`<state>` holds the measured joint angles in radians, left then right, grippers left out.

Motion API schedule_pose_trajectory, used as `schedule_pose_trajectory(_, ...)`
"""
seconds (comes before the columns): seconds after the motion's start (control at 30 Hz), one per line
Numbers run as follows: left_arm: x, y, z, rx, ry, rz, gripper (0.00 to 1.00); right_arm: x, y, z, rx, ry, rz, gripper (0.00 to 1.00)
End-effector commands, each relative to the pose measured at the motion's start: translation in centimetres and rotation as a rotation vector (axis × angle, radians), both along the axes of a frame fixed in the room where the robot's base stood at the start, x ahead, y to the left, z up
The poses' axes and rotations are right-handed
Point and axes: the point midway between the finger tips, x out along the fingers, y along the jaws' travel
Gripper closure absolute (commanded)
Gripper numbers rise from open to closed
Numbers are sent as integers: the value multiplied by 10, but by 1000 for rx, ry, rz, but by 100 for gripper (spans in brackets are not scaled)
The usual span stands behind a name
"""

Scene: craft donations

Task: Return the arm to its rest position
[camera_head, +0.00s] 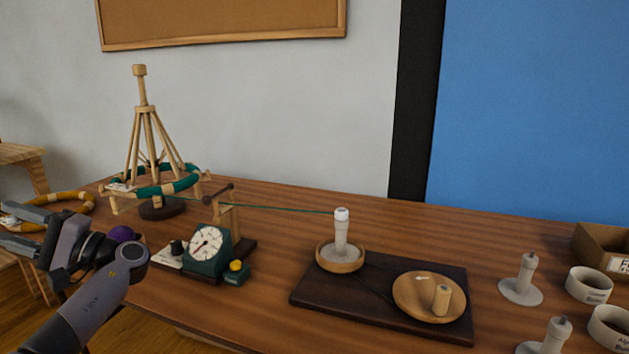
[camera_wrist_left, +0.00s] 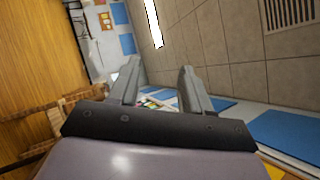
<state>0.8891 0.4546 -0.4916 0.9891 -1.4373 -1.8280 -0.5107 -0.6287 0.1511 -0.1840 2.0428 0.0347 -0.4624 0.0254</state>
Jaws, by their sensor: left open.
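My left arm comes in at the lower left of the head view. Its gripper (camera_head: 15,229) points left, near the picture's left edge, beside the table's left end. In the left wrist view the two fingers of the gripper (camera_wrist_left: 160,70) stand apart with nothing between them. My right gripper is in neither view.
A yellow yarn ring (camera_head: 73,197) lies behind my gripper. The table's back middle is clear.

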Motion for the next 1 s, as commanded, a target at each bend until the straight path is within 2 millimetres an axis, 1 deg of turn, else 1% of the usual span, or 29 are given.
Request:
schedule_pose_trajectory(0.03,-11,20,9,34,-1,41,52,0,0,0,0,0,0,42)
schedule_pose_trajectory(0.1,-25,43,21,72,0,89,52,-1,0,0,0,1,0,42)
schedule_pose_trajectory(0.17,-38,60,31,105,0,128,52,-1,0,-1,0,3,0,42)
schedule_pose_trajectory(0.2,-29,57,9,67,31,59,52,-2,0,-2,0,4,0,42)
schedule_pose_trajectory(0.37,-12,59,-55,-65,110,-152,52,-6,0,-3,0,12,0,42)
schedule_pose_trajectory(0.4,-9,59,-73,-103,127,-208,52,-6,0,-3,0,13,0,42)
schedule_pose_trajectory(0.47,-4,56,-102,-169,153,-296,52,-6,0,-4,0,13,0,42)
schedule_pose_trajectory(0.5,-2,53,-123,-216,168,-359,52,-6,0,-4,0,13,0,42)
schedule_pose_trajectory(0.57,-1,46,-157,-297,189,-454,52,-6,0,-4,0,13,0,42)
schedule_pose_trajectory(0.6,-2,40,-180,-356,200,-518,52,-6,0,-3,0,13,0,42)
schedule_pose_trajectory(0.63,-3,35,-197,-400,206,-568,52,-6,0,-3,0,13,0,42)
schedule_pose_trajectory(0.67,-4,29,-213,-447,211,-615,52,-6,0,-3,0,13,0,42)
schedule_pose_trajectory(0.7,-8,20,-235,-512,213,-674,52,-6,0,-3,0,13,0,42)
schedule_pose_trajectory(0.77,-15,5,-267,-611,213,-761,52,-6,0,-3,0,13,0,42)
schedule_pose_trajectory(0.8,-21,-6,-286,-680,208,-818,52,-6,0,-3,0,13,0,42)
schedule_pose_trajectory(0.87,-33,-25,-314,-788,194,-896,52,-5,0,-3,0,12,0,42)
schedule_pose_trajectory(0.9,-42,-38,-331,-859,181,-944,52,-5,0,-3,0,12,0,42)
schedule_pose_trajectory(0.97,-57,-59,-353,-972,156,-1012,52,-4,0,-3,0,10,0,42)
schedule_pose_trajectory(1.0,-68,-74,-366,-1048,133,-1055,52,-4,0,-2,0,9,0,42)
